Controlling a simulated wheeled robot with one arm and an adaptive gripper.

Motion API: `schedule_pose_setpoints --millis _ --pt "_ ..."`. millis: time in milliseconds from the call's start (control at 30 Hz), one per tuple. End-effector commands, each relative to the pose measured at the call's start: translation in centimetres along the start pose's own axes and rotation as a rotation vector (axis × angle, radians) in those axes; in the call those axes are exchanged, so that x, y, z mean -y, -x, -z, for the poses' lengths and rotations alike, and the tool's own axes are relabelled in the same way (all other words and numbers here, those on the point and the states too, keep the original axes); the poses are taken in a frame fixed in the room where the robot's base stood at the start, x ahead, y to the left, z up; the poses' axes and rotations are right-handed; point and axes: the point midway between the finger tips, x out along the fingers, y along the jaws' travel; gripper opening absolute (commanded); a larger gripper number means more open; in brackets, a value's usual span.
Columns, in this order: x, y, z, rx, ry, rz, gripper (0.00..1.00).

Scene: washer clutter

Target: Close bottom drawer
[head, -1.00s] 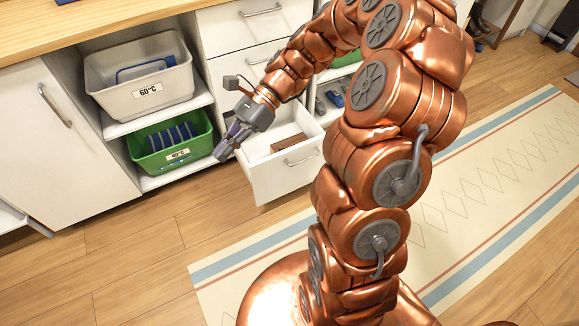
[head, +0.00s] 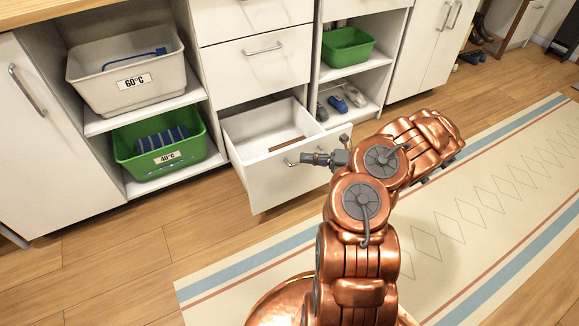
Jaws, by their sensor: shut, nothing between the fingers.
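The bottom drawer (head: 272,187) is a white drawer pulled out from the cabinet. It is open toward the rug, with a brown item (head: 287,144) lying inside near its front. Its grey handle is partly hidden by my gripper. My gripper (head: 305,158) is shut and empty, pointing left in front of the drawer's front panel near the handle. I cannot tell whether it touches the panel. The wrist and arm extend to the right of it.
A closed drawer (head: 262,68) sits above. Left are a 60°C bin (head: 130,95) and a green 40°C bin (head: 160,158) on shelves. Right are another green bin (head: 346,48) and shoes (head: 349,96). A patterned rug (head: 440,220) covers the clear floor in front.

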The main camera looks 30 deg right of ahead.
Motion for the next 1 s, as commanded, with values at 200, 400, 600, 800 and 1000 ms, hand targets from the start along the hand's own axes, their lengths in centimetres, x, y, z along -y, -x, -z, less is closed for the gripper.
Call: schedule_pose_setpoints --millis 200,400,600,800,1000 --pt "6.1 4.7 0.3 0.131 -0.162 0.020 0.00" --pt "7.2 5.2 0.3 0.161 -0.199 0.023 0.00" --pt "7.2 2.7 -0.1 0.158 -0.194 0.020 0.00" --pt "7.5 -0.8 -0.5 0.156 -0.197 0.019 0.00" --pt "7.6 -3.9 -1.1 0.156 -0.194 0.022 0.00"
